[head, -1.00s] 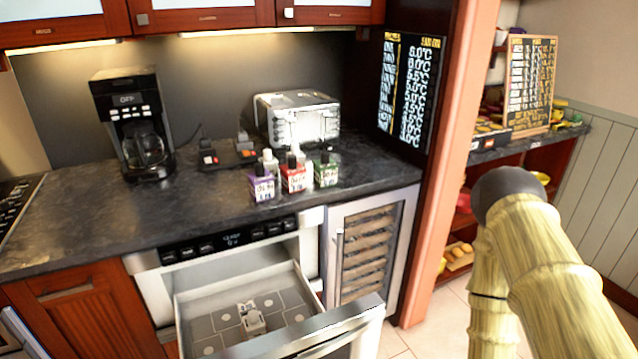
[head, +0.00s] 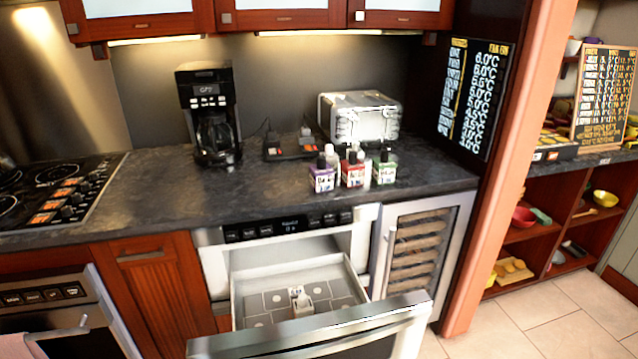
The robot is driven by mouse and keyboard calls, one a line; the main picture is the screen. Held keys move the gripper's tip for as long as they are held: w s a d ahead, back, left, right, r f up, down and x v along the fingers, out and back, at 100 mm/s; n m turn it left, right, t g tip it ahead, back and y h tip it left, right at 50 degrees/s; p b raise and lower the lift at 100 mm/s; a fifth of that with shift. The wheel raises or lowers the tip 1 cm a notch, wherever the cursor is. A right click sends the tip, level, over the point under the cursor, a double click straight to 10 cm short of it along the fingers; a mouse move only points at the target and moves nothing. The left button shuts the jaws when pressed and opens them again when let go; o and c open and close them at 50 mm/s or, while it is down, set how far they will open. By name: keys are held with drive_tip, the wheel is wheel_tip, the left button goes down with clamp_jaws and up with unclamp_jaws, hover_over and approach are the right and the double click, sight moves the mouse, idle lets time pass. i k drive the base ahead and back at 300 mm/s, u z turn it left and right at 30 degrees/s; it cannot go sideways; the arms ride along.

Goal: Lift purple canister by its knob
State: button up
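The purple canister (head: 322,186) stands upright on the dark countertop (head: 270,205), at the left front of a small cluster of containers. It has a white label and a small dark knob on top. A red canister (head: 353,181) stands just to its right, and a green one (head: 384,180) is further right. Pale bottles with caps stand close behind them. My gripper is not in view, so its state does not show.
Below the canisters, a microwave drawer (head: 345,341) is pulled open with a small white object (head: 299,297) inside. A coffee maker (head: 208,100) and a silver toaster (head: 362,115) stand behind on the counter. A cooktop (head: 55,190) is at left. The counter front left of the canisters is clear.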

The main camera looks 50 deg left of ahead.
sight(322, 174)
drive_tip(key=k, duration=0.8)
drive_tip(key=u, duration=1.85)
drive_tip(key=i, duration=0.5)
